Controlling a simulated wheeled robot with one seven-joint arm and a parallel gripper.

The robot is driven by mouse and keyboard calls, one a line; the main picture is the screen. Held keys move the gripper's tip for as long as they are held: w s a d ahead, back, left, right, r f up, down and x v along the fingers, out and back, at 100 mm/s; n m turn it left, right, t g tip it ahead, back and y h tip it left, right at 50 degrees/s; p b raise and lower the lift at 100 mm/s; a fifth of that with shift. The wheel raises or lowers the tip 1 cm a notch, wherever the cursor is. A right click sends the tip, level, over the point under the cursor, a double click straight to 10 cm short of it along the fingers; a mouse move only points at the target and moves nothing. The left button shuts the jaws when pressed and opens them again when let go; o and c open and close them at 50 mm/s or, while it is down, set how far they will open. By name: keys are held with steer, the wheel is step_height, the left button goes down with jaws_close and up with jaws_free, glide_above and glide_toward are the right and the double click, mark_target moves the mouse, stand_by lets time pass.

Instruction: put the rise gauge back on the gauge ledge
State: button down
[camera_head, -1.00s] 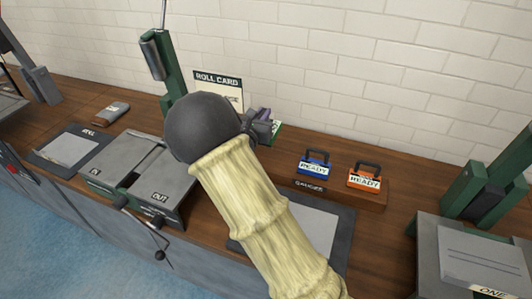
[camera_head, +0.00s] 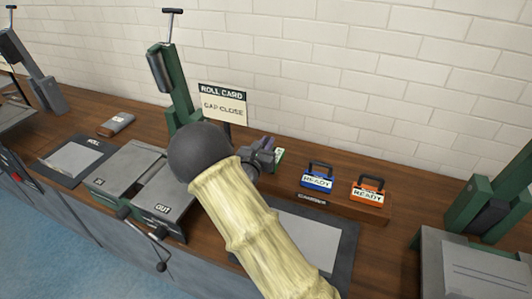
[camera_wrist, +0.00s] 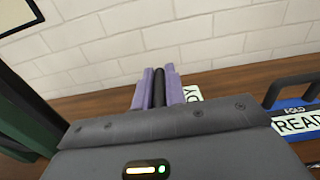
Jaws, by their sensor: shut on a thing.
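My gripper (camera_head: 268,152) has lilac fingers shut on the dark handle (camera_wrist: 159,88) of a green gauge. The gauge's white card (camera_head: 279,156) peeks out to the right of the fingers. In the wrist view its card (camera_wrist: 193,93) shows only the letters "DY". My arm and wrist hide most of this gauge, and its name is not readable. The wooden gauge ledge (camera_head: 345,208) carries a "GAUGES" label. The held gauge is at the ledge's left end; I cannot tell whether it touches the ledge.
A roll card sign (camera_head: 222,104) and a green post (camera_head: 178,90) stand behind left. A grey IN/OUT machine (camera_head: 145,185) is left.

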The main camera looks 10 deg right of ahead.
steer(key=shift+f, duration=1.85)
steer(key=shift+f, duration=0.2)
steer(key=c, duration=1.5)
jaws_free()
steer(key=shift+o, duration=0.2)
